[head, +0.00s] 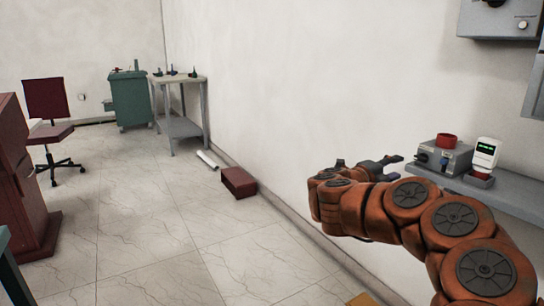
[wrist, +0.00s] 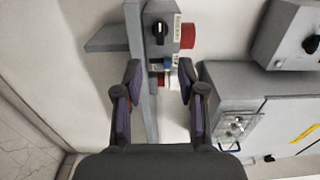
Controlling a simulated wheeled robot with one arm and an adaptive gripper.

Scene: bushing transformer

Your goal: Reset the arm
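My orange arm reaches from the lower right of the head view toward the wall. My gripper (head: 370,164) is at its far end, left of the wall shelf and apart from it. In the wrist view my gripper (wrist: 159,82) has its two dark purple-sided fingers spread well apart. Nothing is held between them. The shelf and the devices on it show beyond the fingertips. Part of my gripper is hidden behind my arm in the head view.
The grey shelf (head: 513,199) holds a grey control box (head: 442,158) with a red cylinder (head: 446,140), and a white device (head: 486,154). A wall box (head: 500,22) hangs above. A dark red box (head: 238,182) lies by the wall.

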